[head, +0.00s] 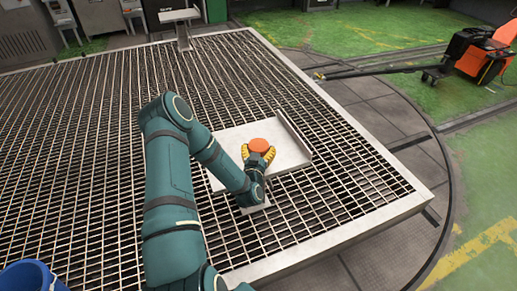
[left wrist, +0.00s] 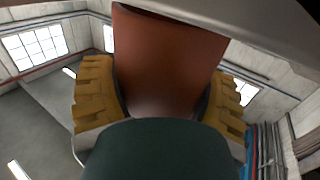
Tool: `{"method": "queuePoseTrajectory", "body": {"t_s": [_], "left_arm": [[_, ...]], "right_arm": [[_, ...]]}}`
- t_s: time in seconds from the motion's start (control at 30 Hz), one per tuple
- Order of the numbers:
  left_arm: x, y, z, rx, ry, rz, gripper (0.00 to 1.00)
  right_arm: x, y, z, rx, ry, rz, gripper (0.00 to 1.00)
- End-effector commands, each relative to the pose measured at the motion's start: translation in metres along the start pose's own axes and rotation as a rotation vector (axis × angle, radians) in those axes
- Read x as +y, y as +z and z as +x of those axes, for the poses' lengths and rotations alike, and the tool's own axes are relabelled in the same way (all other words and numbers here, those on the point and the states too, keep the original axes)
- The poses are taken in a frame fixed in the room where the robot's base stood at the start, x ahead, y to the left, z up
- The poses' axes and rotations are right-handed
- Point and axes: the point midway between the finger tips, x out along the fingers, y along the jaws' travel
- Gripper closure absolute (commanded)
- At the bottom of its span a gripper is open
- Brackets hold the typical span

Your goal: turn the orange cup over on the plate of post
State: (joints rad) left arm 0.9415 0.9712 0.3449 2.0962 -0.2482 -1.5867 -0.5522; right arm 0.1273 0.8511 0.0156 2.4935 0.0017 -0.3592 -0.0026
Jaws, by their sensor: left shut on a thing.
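The orange cup (head: 258,145) is over the grey plate (head: 232,142), inside its raised right edge. It shows a flat, closed-looking orange disc upward. In the left wrist view, which looks upside down, the cup (left wrist: 168,65) has its wider end toward a grey surface at the top of the picture, so it appears mouth down. I cannot tell whether its rim touches the plate. My left gripper (head: 257,151) is shut on the cup, with yellow fingers on both sides. My right gripper is not in view.
The plate stands above a wide metal grating with a pale frame (head: 330,238). A small plate on a post (head: 180,16) stands at the back. A blue bucket (head: 30,277) is at the lower left. An orange and black machine (head: 484,52) stands at the far right.

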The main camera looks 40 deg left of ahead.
Motion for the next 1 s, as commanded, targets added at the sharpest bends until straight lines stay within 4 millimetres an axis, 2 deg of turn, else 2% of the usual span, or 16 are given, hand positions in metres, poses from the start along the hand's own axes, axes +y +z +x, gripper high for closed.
{"method": "queuePoseTrajectory", "body": {"t_s": [1.0], "left_arm": [[0.0, 0.01, 0.0, 0.001, -0.001, 0.001, 0.62]], "right_arm": [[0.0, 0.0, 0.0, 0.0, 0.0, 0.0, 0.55]]}}
